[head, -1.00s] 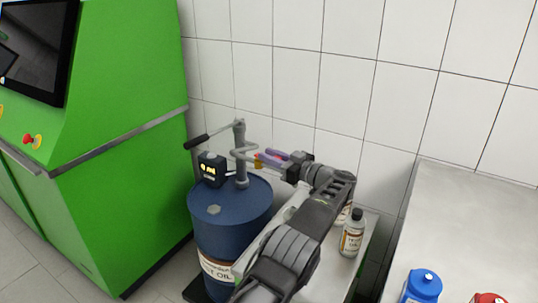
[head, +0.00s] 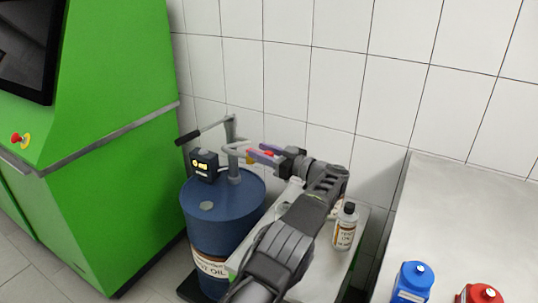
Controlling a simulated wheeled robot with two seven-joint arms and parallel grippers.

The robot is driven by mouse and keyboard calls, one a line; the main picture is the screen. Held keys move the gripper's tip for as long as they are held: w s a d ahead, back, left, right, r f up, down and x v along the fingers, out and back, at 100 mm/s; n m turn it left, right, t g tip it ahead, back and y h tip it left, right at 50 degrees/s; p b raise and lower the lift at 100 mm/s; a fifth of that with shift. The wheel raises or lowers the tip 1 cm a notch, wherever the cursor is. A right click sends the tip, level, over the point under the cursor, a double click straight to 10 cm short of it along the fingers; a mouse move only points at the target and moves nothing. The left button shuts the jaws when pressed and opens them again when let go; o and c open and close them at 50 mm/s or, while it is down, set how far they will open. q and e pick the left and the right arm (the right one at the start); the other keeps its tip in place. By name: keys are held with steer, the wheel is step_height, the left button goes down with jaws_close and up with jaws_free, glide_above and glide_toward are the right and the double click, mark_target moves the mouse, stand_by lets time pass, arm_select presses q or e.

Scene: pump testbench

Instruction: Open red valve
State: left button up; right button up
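The blue oil drum (head: 222,205) stands left of centre with a grey hand pump (head: 231,150) on its top. A small red part (head: 268,152), likely the red valve, shows beside the pump pipe, with an orange-yellow bit (head: 250,159) near it. My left gripper (head: 262,156) reaches over from the lower right with its purplish fingers at this red part, which seems to lie between them. Whether the fingers touch it or are closed on it is too small to tell. My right gripper is out of view.
A dark meter with a lit display (head: 202,165) sits by the pump. A green cabinet (head: 110,150) stands at the left. A bottle (head: 345,226) stands on a low white surface right of my arm. Blue (head: 412,283) and red (head: 480,296) containers are at the lower right.

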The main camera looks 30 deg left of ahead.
mark_target(273, 155)
arm_select(q)
steer(key=d, duration=0.5)
steer(key=s+d, duration=0.1)
steer(key=d, duration=0.1)
steer(key=shift+s+d+b, duration=0.1)
steer(key=shift+d+b, duration=0.1)
steer(key=shift+b, duration=0.1)
steer(key=shift+c, duration=0.5)
